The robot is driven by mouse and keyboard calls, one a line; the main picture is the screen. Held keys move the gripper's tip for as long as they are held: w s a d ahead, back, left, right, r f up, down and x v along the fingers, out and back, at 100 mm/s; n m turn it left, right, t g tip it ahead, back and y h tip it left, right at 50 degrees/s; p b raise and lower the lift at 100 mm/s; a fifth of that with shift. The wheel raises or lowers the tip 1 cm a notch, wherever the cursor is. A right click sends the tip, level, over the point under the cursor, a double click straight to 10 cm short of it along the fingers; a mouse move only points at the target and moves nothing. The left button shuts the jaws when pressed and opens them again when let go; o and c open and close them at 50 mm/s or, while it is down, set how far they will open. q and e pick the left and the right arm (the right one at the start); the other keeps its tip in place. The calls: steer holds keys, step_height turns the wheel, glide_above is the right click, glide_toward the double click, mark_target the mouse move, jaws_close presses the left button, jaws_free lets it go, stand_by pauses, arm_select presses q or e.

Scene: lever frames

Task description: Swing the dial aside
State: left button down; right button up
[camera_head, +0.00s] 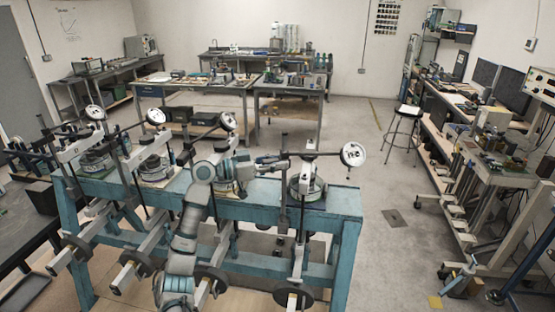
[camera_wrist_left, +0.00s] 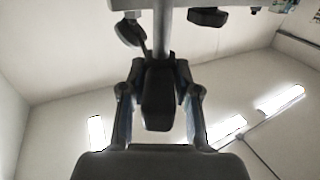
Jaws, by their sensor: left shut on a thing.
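The rightmost lever frame's dial (camera_head: 353,154) is a round white gauge at the right end of a thin horizontal arm (camera_head: 318,153). The arm reaches out from a post over the blue table. My left gripper (camera_head: 268,160) is at the arm's left end, beside the post. In the left wrist view, the fingers (camera_wrist_left: 160,102) are on both sides of a dark block (camera_wrist_left: 158,95) below a grey post, and are shut on it. The dial's face cannot be made out in that view. My right gripper is not in view.
Other dials (camera_head: 228,121) stand on similar lever frames to the left along the blue table (camera_head: 340,203). Weights hang on levers (camera_head: 293,297) at the front. Open floor (camera_head: 400,250) lies right of the table. Workbenches and a stool (camera_head: 405,112) stand farther off.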

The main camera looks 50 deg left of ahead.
arm_select(q)
steer(key=shift+w+a+m+g+h+p, duration=0.1)
steer(key=shift+m+g+h+p, duration=0.35)
steer(key=shift+h, duration=0.2)
steer(key=shift+w+a+m+g+h+p, duration=0.1)
steer(key=shift+m+g+h+p, duration=0.25)
steer(key=shift+m+h, duration=0.25)
steer(key=shift+h, duration=0.25)
steer(key=c, duration=1.1)
jaws_free()
steer(key=shift+o, duration=0.7)
steer(key=shift+a+f, duration=0.1)
steer(key=shift+a, duration=0.05)
steer(key=shift+r, duration=0.3)
step_height(320, 180, up, 8)
steer(key=shift+w+a+r, duration=0.1)
steer(key=shift+a+r, duration=0.05)
steer(key=shift+r, duration=0.45)
